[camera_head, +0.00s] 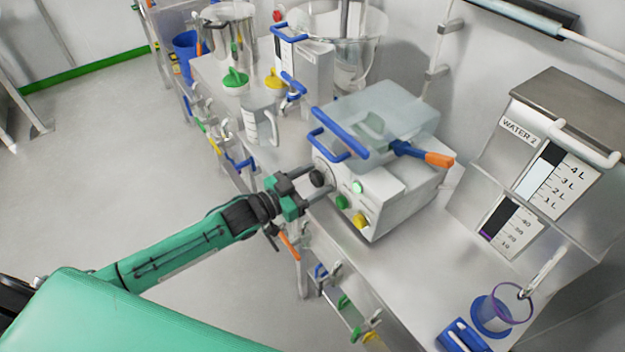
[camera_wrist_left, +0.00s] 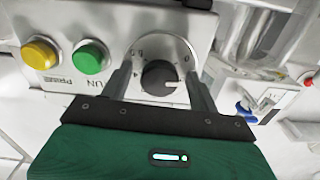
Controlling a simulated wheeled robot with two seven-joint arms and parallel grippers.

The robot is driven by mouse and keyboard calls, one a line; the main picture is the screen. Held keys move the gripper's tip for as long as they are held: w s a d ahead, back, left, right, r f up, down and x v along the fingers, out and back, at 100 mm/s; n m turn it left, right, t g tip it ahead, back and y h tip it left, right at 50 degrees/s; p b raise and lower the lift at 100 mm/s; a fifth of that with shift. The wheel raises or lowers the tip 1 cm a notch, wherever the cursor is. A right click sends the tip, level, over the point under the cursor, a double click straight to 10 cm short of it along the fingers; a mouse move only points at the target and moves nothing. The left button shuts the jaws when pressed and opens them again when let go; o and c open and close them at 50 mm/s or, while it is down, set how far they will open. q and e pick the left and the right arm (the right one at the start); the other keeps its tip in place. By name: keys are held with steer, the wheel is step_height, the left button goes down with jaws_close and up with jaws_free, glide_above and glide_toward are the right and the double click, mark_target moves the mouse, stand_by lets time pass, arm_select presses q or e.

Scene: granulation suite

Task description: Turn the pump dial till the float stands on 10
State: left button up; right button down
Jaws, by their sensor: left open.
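The pump dial is a dark round knob (camera_head: 317,178) on the front of a pale pump box (camera_head: 385,195). In the left wrist view the knob (camera_wrist_left: 160,78) sits in a silver scale ring with numbers, its white mark pointing right. My left gripper (camera_head: 309,183) is open, with one finger on each side of the knob; contact cannot be told. The lower gauge (camera_head: 508,228) on the WATER 2 unit is marked 10 to 40. A small purple band (camera_head: 487,236) shows low in its window, around the 10 mark; its exact level is too small to read.
Green (camera_wrist_left: 90,57) and yellow (camera_wrist_left: 41,53) buttons lie beside the dial. A blue handle (camera_head: 338,135) and an orange-tipped lever (camera_head: 437,159) stick out above the pump. A purple-rimmed beaker (camera_head: 497,312) stands at the front right. The bench (camera_head: 425,262) between is bare.

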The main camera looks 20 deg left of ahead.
arm_select(q)
steer(key=shift+c, duration=0.4)
arm_select(e)
steer(key=shift+w+a, duration=0.1)
arm_select(q)
steer(key=c, duration=0.9)
arm_select(e)
steer(key=shift+a+r, duration=0.1)
steer(key=shift+a, duration=0.05)
